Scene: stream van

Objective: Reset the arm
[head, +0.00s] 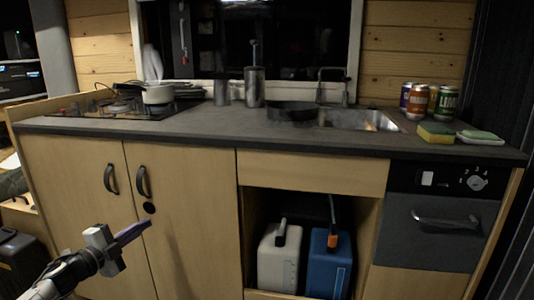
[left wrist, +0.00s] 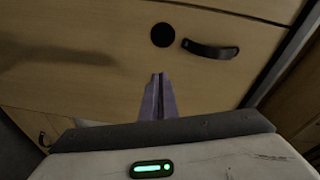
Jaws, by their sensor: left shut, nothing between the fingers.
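My left gripper (head: 137,230) is at the lower left of the head view, in front of the wooden cabinet doors (head: 185,220). Its fingers are together with nothing between them. In the left wrist view the closed fingers (left wrist: 158,95) point at a cabinet door (left wrist: 215,85) with a black handle (left wrist: 210,49) and a round black knob (left wrist: 163,35). The gripper looks apart from the door and handle. My right gripper does not show in either view.
A dark worktop (head: 230,132) carries a stove with a pot (head: 158,94), a sink (head: 360,119), several cans (head: 446,102) and a sponge (head: 436,133). Below, an open bay holds a white canister (head: 278,262) and a blue canister (head: 328,268). An oven (head: 440,230) stands at right.

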